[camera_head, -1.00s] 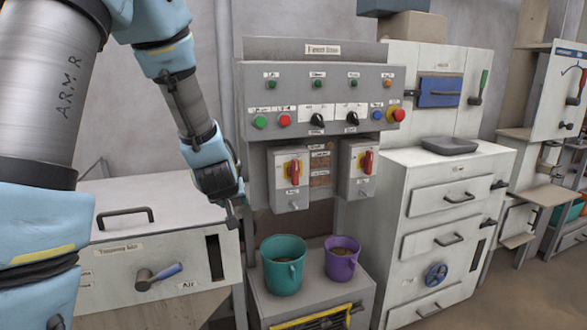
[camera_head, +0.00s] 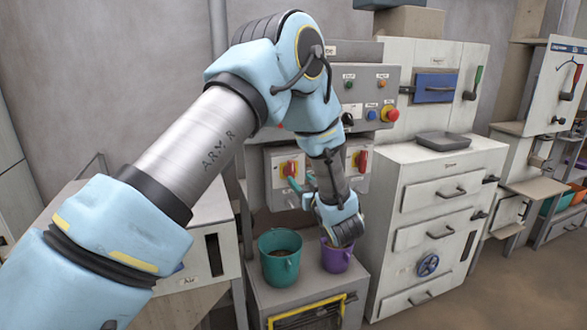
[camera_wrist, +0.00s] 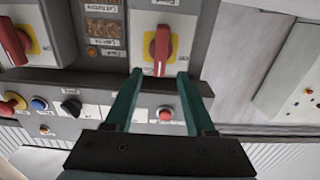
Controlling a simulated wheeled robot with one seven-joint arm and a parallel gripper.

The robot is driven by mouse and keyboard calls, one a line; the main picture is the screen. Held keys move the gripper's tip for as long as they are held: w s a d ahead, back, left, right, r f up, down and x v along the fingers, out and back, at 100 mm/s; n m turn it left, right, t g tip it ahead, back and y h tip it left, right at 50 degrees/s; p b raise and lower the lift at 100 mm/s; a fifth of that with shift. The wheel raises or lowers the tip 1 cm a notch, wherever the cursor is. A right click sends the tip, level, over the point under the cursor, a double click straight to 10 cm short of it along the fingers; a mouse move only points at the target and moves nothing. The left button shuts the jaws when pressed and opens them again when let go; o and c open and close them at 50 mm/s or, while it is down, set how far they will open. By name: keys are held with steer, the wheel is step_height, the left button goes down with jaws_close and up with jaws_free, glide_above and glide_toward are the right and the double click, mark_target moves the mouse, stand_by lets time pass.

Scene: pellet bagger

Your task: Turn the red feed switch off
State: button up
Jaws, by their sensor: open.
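Two grey switch boxes with red handles on yellow plates hang under the control panel. The left red switch (camera_head: 290,168) and the right red switch (camera_head: 363,160) both have upright handles. Their labels are too small to read, so I cannot tell which is the feed switch. In the wrist view, turned over, the left one shows at top centre (camera_wrist: 161,45) and the right one at top left (camera_wrist: 12,42). My gripper (camera_wrist: 159,76) is open and empty, its green fingers spread either side of the centre handle's line, seemingly short of it. In the head view its fingertips (camera_head: 294,185) show just below the left switch.
The button panel (camera_head: 376,100) is above the switches, partly hidden by my arm. A teal bucket (camera_head: 279,262) and a purple bucket (camera_head: 336,258) stand on the stand below. A white drawer cabinet (camera_head: 418,185) is close on the right.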

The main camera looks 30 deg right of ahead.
mark_target(293, 171)
steer(key=w, duration=0.2)
steer(key=w+p, duration=0.1)
steer(key=w, duration=0.1)
steer(key=w+p, duration=0.1)
steer(key=w, duration=0.1)
steer(key=shift+w+d, duration=0.3)
steer(key=shift+d, duration=0.1)
jaws_close()
